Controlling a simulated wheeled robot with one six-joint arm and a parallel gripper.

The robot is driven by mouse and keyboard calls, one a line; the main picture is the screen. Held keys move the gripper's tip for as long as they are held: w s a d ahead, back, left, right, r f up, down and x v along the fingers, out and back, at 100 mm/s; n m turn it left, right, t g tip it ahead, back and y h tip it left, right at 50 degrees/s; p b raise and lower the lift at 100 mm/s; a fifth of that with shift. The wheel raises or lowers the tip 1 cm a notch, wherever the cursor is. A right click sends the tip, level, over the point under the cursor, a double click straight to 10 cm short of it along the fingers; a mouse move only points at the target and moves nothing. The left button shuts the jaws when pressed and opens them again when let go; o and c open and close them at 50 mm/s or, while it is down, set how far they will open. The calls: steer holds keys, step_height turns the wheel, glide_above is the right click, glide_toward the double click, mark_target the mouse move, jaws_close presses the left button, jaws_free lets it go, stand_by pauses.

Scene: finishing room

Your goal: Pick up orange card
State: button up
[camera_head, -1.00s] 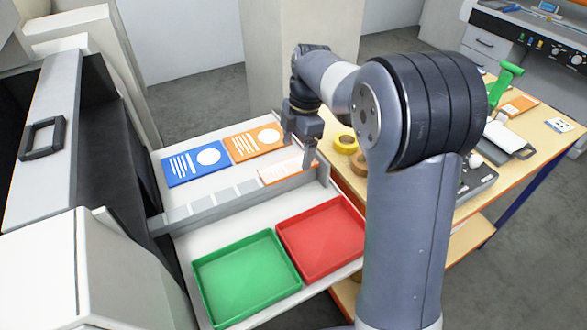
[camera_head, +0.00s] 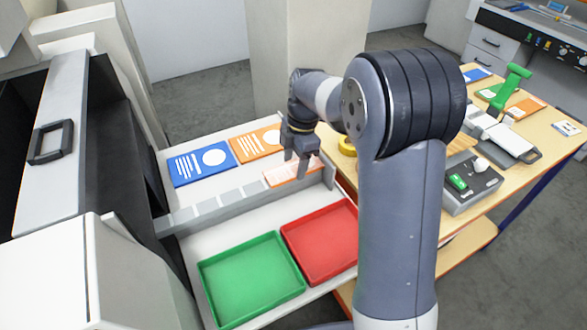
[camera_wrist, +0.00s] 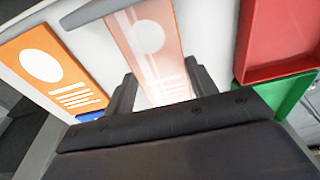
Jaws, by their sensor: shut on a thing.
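A pale, washed-out orange card (camera_head: 279,176) with a white circle and lines shows at the grey divider of the white tray. In the wrist view this pale card (camera_wrist: 152,42) lies between the two fingers of my gripper (camera_wrist: 162,85), which is shut on it. In the head view my gripper (camera_head: 296,170) points down at the card's right part and hides some of it. A brighter orange card (camera_head: 257,143) lies flat behind, beside a blue card (camera_head: 201,163). The bright orange card (camera_wrist: 45,65) is also left of the fingers in the wrist view.
A green tray (camera_head: 250,280) and a red tray (camera_head: 322,240) stand in front of the grey divider (camera_head: 215,206). A wooden table (camera_head: 540,125) with tools, tape and more cards is at the right. My arm hides part of it.

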steer(key=c, duration=0.3)
steer(key=shift+r, duration=0.1)
